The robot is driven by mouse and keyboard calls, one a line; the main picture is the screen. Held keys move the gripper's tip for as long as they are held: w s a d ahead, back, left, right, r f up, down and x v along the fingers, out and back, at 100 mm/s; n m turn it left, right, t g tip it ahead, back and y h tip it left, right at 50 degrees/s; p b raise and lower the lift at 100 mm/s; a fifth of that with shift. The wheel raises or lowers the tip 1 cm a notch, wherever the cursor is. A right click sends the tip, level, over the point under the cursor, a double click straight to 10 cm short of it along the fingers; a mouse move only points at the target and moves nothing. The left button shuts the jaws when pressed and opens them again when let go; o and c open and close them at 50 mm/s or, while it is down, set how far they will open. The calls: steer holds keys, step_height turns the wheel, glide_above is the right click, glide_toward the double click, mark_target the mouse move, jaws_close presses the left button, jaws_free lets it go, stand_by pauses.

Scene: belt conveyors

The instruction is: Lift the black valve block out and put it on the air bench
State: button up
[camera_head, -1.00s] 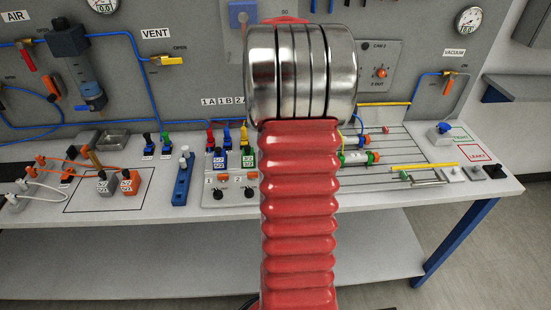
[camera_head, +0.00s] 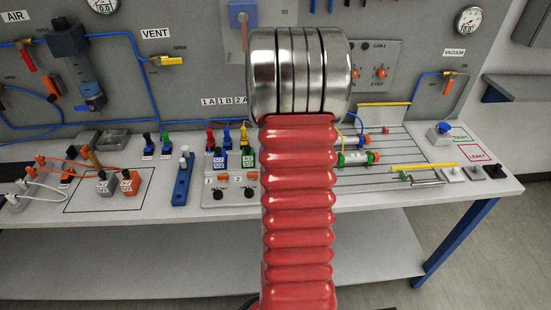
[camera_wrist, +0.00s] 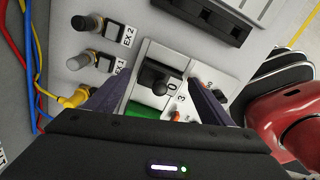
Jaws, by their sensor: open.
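A dark piece with a round black knob (camera_wrist: 155,76) sits in a light grey plate in the wrist view; it may be the black valve block, but its body is partly hidden. My gripper (camera_wrist: 160,72) is open, with one dark finger on each side of this piece. I cannot tell whether the fingers touch it. In the head view my own arm hides the gripper and this spot. The air bench (camera_head: 400,192) is a light grey top with blue legs.
In the wrist view, EX 1 and EX 2 fittings (camera_wrist: 92,38) and a yellow fitting (camera_wrist: 78,97) stand left of the fingers. A slotted black block (camera_wrist: 215,15) lies beyond. In the head view, orange and grey blocks (camera_head: 130,182) stand at left.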

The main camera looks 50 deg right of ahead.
steer(key=c, duration=1.2)
